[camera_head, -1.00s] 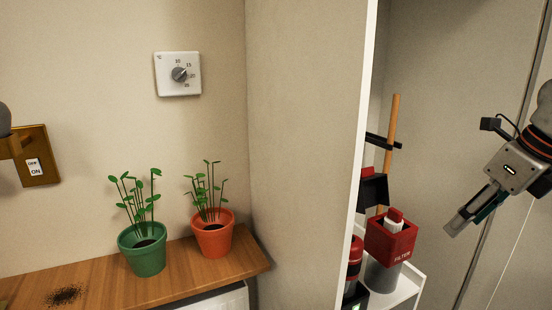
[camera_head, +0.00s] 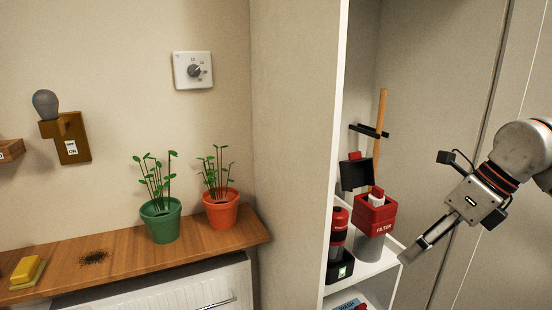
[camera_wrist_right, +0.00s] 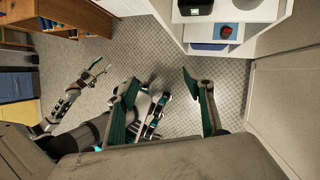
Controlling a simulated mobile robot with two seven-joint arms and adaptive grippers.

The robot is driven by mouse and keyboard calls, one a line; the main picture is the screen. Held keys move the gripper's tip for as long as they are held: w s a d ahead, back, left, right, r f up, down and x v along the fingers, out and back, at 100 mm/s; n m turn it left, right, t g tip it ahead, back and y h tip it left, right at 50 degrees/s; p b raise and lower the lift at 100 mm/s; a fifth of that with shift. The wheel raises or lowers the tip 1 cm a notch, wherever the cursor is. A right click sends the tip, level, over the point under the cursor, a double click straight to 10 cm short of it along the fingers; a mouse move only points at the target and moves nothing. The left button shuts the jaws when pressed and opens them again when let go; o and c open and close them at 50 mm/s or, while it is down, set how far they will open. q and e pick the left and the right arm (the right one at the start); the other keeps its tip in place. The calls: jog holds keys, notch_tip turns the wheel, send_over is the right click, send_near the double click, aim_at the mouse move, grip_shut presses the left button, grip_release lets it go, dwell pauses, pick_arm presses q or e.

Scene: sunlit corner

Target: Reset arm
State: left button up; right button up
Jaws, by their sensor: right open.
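My right gripper (camera_head: 403,257) is at the right in the head view, held in the air in front of the open cabinet's right side. It points down and to the left. In the right wrist view its two green-lined fingers (camera_wrist_right: 160,77) stand apart with nothing between them. Beyond them is the floor. My left arm appears at the left of the right wrist view, with its gripper (camera_wrist_right: 93,72) over the floor; it is too small to tell its jaws. The left arm is not in the head view.
A wooden shelf (camera_head: 140,256) carries a green pot (camera_head: 160,222), an orange pot (camera_head: 221,210), dark soil and a yellow sponge (camera_head: 25,269). The cabinet (camera_head: 298,140) holds a red filter box (camera_head: 375,215) and a red-topped canister (camera_head: 338,225). Patterned floor (camera_wrist_right: 225,80) is clear below the right gripper.

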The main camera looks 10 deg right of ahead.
jog(key=a+f+m+t+y, duration=0.1)
jog(key=a+f+m+y, duration=0.15)
jog(key=a+y, duration=0.65)
jog(key=a+f+m+y, duration=0.1)
jog(key=a+m+y, duration=0.35)
jog(key=a, duration=0.85)
jog(key=w+d+f+m+t+h, duration=0.1)
jog(key=d+f+m+t+h, duration=0.25)
jog(key=f+m, duration=0.35)
jog(key=w+d+f+m+t+h, duration=0.1)
jog(key=d+f+m+t+h, duration=0.1)
jog(key=f+m+t+h, duration=0.45)
jog(key=w+d+f+m+t+h, duration=0.1)
jog(key=d+f+m+t, duration=0.15)
jog(key=f+m, duration=0.5)
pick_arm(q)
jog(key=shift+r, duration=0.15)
pick_arm(e)
jog(key=s+f+m+g+h, duration=0.2)
jog(key=s+f+m+g, duration=0.1)
jog(key=s+f, duration=0.5)
jog(key=s+d+f+m+g+h, duration=0.1)
jog(key=s+f+m+g+h, duration=0.2)
jog(key=f, duration=1.1)
jog(key=s+m, duration=0.3)
jog(key=s, duration=0.1)
jog(key=shift+s+d+m, duration=0.3)
jog(key=shift+s, duration=0.05)
